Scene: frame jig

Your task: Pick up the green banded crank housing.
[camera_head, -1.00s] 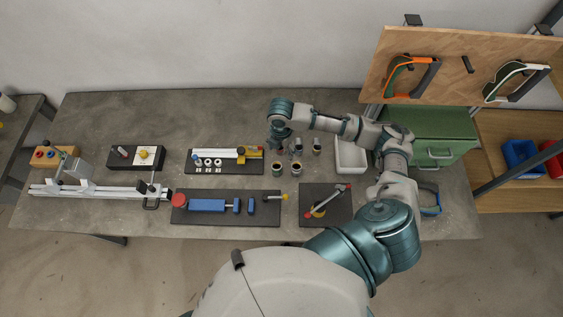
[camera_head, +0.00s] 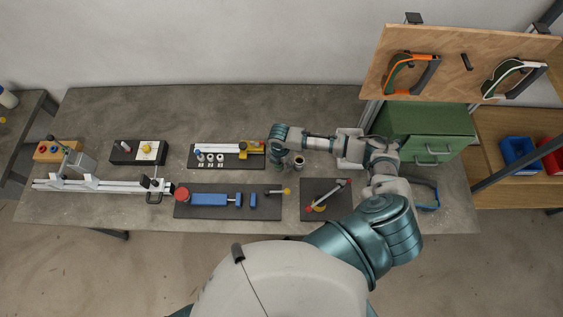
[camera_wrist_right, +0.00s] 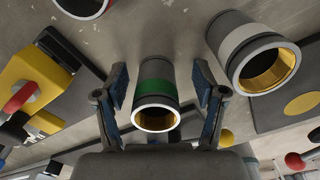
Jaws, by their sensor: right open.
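The green banded crank housing (camera_wrist_right: 157,92) is a dark grey cylinder with a green band and a brass-coloured bore. In the right wrist view it stands between the two blue-padded fingers of my right gripper (camera_wrist_right: 158,84). The gripper is open, with a visible gap on each side of the housing. In the head view my right gripper (camera_head: 280,167) points down at the table right of the yellow-ended fixture, and the wrist largely hides the green housing. My left gripper is not in view.
A white banded housing (camera_wrist_right: 254,50) stands close on the right in the wrist view. Part of a red banded housing (camera_wrist_right: 84,5) shows at its top left. A rail fixture with a yellow block (camera_head: 250,148) lies left of the gripper, and dark mats (camera_head: 226,212) lie in front.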

